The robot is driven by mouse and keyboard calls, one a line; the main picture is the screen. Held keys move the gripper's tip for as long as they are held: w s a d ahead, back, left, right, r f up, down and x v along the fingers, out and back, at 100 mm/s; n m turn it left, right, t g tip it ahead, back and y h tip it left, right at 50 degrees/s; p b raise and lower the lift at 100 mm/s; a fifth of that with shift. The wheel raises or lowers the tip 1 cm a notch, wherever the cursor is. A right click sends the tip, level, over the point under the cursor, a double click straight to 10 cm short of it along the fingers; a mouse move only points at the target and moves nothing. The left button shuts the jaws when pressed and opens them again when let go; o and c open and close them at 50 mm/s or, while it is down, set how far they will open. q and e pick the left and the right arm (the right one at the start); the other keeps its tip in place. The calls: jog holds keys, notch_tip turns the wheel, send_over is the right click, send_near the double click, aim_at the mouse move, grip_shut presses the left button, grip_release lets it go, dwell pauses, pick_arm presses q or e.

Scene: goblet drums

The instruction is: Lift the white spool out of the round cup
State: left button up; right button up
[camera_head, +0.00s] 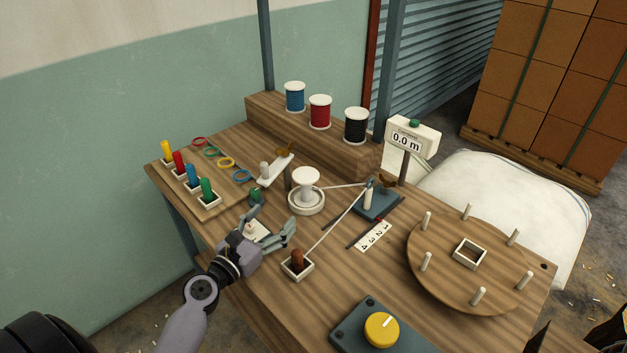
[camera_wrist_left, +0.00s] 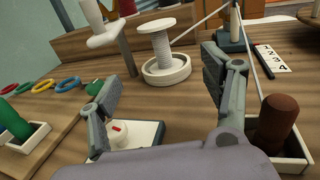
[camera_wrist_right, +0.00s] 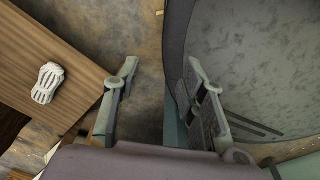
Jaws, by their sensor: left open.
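The white spool (camera_head: 305,178) stands upright in the white round cup (camera_head: 306,203) in the middle of the wooden table. A white thread runs from the spool to the blue post stand at its right. In the left wrist view the spool (camera_wrist_left: 159,45) and the cup rim (camera_wrist_left: 167,72) show ahead, between and beyond the fingertips. My left gripper (camera_head: 270,226) is open and empty, in front of the cup and apart from it. My right gripper (camera_wrist_right: 165,88) shows only in its own wrist view; its fingers are apart with nothing between them.
A brown peg in a square holder (camera_head: 297,263) stands right of my left gripper. A blue post stand (camera_head: 374,204) is right of the cup. Blue, red and black spools stand on a back ledge (camera_head: 270,118). A yellow knob (camera_head: 381,329) and round peg board (camera_head: 470,262) lie nearer right.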

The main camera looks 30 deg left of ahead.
pick_arm(q)
send_near(300, 189)
jog(key=w, duration=0.4)
jog(key=shift+d+r+p, duration=0.2)
jog(key=shift+r+p, duration=0.15)
jog(key=shift+p, duration=0.05)
jog(key=w, duration=0.3)
jog(key=shift+d+f, duration=0.15)
jog(key=shift+w, duration=0.85)
jog(key=w, duration=0.1)
jog(key=w+b, duration=0.1)
jog(key=w, duration=0.1)
jog(key=shift+w+f, duration=0.25)
jog(key=shift+w, duration=0.1)
jog(key=shift+w+d, duration=0.1)
jog(key=shift+w, duration=0.45)
jog(key=shift+s, duration=0.1)
pick_arm(e)
jog(key=shift+s+a, duration=0.15)
jog(key=shift+s, duration=0.45)
jog(key=shift+s+a, duration=0.15)
jog(key=shift+s, duration=0.45)
pick_arm(q)
jog(key=shift+c, duration=0.3)
